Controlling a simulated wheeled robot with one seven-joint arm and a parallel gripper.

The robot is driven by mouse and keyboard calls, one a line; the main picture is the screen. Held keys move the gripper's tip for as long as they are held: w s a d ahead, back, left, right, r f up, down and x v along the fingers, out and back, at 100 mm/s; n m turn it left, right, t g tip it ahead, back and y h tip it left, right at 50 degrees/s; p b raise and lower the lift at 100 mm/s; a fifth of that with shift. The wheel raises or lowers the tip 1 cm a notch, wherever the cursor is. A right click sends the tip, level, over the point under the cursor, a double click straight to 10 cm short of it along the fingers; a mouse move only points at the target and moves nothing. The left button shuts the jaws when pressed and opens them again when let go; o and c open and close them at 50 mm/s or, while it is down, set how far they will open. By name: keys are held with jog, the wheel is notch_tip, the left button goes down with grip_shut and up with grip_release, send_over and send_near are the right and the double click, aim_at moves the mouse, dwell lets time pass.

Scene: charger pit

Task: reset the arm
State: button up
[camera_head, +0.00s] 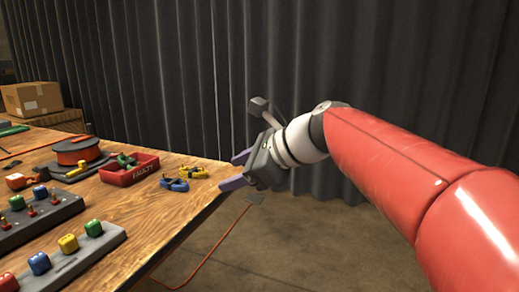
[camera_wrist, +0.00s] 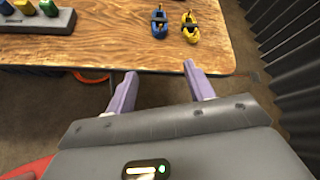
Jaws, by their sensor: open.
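My gripper (camera_head: 236,170) is at the end of my red arm, just off the right edge of the wooden table (camera_head: 150,222) in the head view. Its two purple fingers are apart with nothing between them. In the wrist view my gripper (camera_wrist: 158,88) points toward the table edge, with bare floor and the table's near edge ahead of the fingers. A blue clamp-like piece (camera_wrist: 159,22) and a yellow one (camera_wrist: 190,27) lie on the table beyond the fingertips, apart from them.
On the table are a red bin marked FAULTY (camera_head: 130,174), a cable reel (camera_head: 77,150), a grey block with coloured knobs (camera_head: 70,256) and a switch panel (camera_head: 38,215). A cardboard box (camera_head: 32,99) stands at the back left. A dark curtain (camera_head: 200,70) hangs behind. An orange cable (camera_head: 210,252) lies on open floor.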

jog(key=s+d+f+n+h+p, duration=0.3)
jog(key=s+d+f+n+h, duration=0.2)
jog(key=s+d+f+n, duration=0.2)
jog(key=s+d+f+n+h+p, duration=0.3)
jog(key=s+d+f+n+h, duration=0.2)
jog(key=s+d+n, duration=0.6)
notch_tip(320, 180, down, 2)
jog(key=shift+s+d+f+n, duration=0.15)
jog(key=shift+s+d+n, duration=0.25)
jog(key=shift+s+d, duration=0.45)
jog(key=shift+s+f, duration=0.2)
jog(key=shift+s, duration=0.05)
jog(key=shift+c, duration=0.2)
